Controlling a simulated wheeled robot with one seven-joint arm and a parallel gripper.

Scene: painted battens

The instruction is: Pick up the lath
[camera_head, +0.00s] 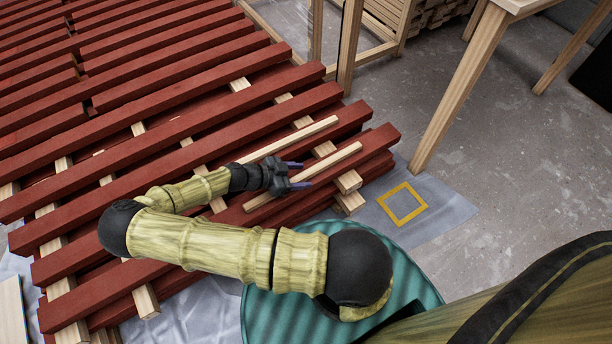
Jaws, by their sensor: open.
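Two thin, pale, unpainted laths lie on top of the red battens (215,123). The farther lath (305,135) and the nearer lath (335,162) run roughly parallel, slanting up to the right. I see nothing held between the fingers. The picture does not show which lath is meant.
Pale cross-pieces (349,181) separate the layers of red battens. A wooden table (470,60) stands on the concrete floor at the right. A yellow square outline (402,204) marks grey sheeting beside the stack. Open floor (520,170) lies to the right.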

